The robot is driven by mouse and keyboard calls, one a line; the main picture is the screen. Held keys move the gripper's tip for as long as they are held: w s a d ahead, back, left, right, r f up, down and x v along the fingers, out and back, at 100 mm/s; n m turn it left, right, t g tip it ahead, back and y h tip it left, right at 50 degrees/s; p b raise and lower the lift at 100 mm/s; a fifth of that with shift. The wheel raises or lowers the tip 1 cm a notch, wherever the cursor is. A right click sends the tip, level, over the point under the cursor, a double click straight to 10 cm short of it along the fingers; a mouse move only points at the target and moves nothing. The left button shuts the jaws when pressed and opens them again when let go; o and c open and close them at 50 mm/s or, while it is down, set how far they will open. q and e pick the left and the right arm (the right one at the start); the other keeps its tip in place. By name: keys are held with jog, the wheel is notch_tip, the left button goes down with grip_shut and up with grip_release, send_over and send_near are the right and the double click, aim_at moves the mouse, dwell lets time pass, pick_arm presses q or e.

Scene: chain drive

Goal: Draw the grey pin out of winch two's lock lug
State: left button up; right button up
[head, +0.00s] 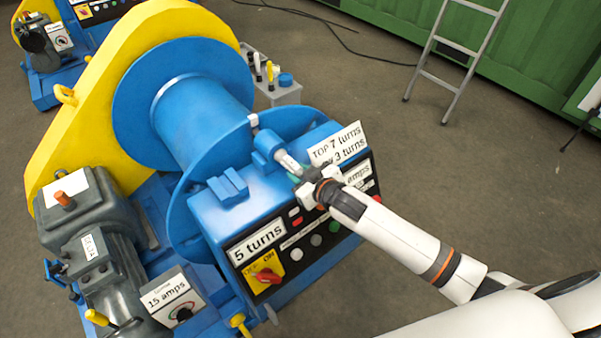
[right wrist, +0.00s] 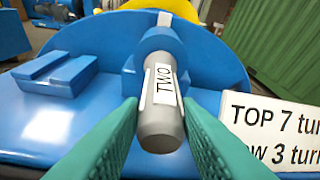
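The grey pin (right wrist: 162,118) carries a white label reading TWO and sits in the blue lock lug (right wrist: 158,50) on top of the winch housing. In the head view the pin (head: 288,162) sticks out of the lug (head: 268,146) towards my right gripper (head: 302,174). In the right wrist view the two green fingers (right wrist: 163,130) are open, one on each side of the pin's near end; I cannot tell whether they touch it. The pin's far part is hidden inside the lug. My left gripper is not in view.
A sign (head: 338,145) reading TOP 7 turns stands right beside my right gripper. The control panel (head: 300,240) with a red switch faces forward below. A blue block (right wrist: 57,74) lies left of the lug. The blue drum (head: 200,115) and yellow guard (head: 75,130) stand behind. Open floor lies right.

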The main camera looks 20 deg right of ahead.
grip_shut()
jog(key=shift+s, duration=0.15)
jog(key=s+d+p, duration=0.3)
jog(key=s, duration=0.5)
jog(key=s+d+p, duration=0.3)
jog(key=s, duration=0.6)
jog(key=shift+d, duration=0.15)
dwell(1.8)
jog(key=shift+w+r, duration=0.1)
jog(key=shift+r, duration=0.05)
